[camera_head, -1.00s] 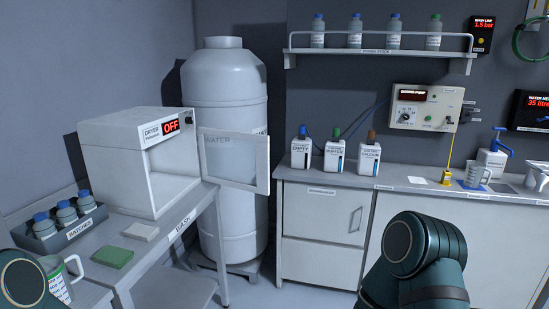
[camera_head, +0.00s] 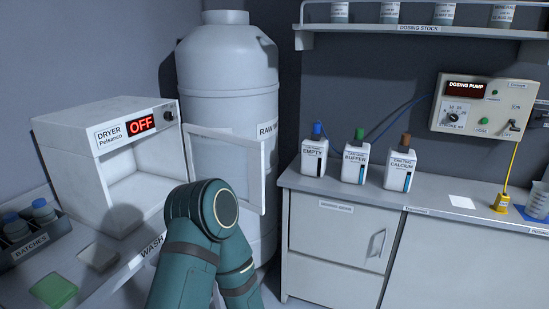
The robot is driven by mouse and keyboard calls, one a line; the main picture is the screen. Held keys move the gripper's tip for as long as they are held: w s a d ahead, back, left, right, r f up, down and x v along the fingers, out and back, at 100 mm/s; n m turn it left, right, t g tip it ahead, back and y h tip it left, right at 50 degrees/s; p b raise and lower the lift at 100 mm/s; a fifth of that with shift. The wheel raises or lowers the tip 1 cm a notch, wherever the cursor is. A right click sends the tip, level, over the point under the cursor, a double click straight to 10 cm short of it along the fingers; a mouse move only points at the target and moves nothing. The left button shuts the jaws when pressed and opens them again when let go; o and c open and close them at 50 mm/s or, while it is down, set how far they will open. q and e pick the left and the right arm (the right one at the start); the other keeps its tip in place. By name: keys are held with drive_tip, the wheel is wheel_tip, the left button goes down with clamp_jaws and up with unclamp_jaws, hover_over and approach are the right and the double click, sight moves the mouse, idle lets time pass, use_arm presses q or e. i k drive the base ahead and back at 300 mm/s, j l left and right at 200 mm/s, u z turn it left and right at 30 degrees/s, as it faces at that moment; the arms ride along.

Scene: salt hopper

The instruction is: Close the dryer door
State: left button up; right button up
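The dryer (camera_head: 100,140) is a white box on the left bench, with a red OFF display (camera_head: 141,123). Its front opening is uncovered and the inside looks empty. The dryer door (camera_head: 254,190), a white frame with a clear pane, stands open, swung out to the right of the opening in front of the tank. One of my teal arms (camera_head: 200,225) rises from the bottom and covers the door's lower left part. Whether it touches the door cannot be told. Neither gripper shows in the head view.
A large white water tank (camera_head: 228,75) stands behind the door. The left bench holds a batch tray (camera_head: 38,247) of bottles and a green pad (camera_head: 54,290). The right counter (camera_head: 440,198) holds labelled bottles and a yellow item (camera_head: 502,202).

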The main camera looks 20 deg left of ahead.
sight(255, 148)
drive_tip(key=i+l+u, duration=0.2)
drive_tip(key=i, duration=0.2)
drive_tip(key=i+u, duration=0.2)
drive_tip(key=i, duration=0.2)
drive_tip(key=i+l+u, duration=0.2)
drive_tip(key=i, duration=0.2)
drive_tip(key=i+l+u, duration=0.15)
drive_tip(key=u, duration=0.3)
drive_tip(key=i+l+u, duration=0.25)
drive_tip(key=u, duration=0.15)
drive_tip(key=i+l+u, duration=0.15)
drive_tip(key=l+u, duration=0.15)
drive_tip(key=u, duration=0.15)
drive_tip(key=i+l+u, duration=0.1)
drive_tip(key=l+u, duration=0.55)
drive_tip(key=u, duration=0.2)
drive_tip(key=l+u, duration=0.35)
drive_tip(key=l, duration=0.3)
drive_tip(key=i+j, duration=0.25)
drive_tip(key=j, duration=0.3)
drive_tip(key=i+z, duration=0.05)
